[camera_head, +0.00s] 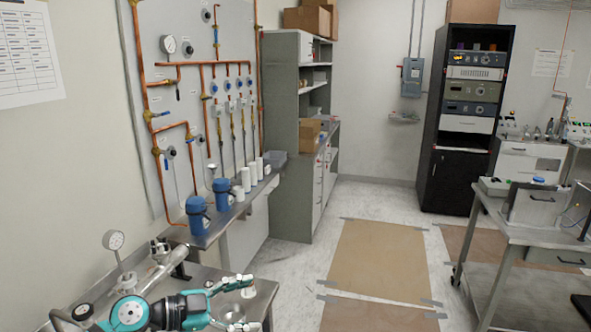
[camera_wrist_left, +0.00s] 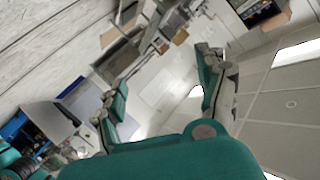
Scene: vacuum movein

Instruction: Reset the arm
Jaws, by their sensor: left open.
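My left arm reaches in from the lower left of the head view. Its teal and grey gripper (camera_head: 246,306) is open, its two fingers spread apart beside the metal bench top at the bottom. In the left wrist view the gripper (camera_wrist_left: 162,72) shows with both fingers wide apart and nothing between them; the room appears tilted beyond. My right gripper is not in view.
Blue pump-like units (camera_head: 197,214) stand on the wall shelf. A cart (camera_head: 530,234) is at right. Floor between is open.

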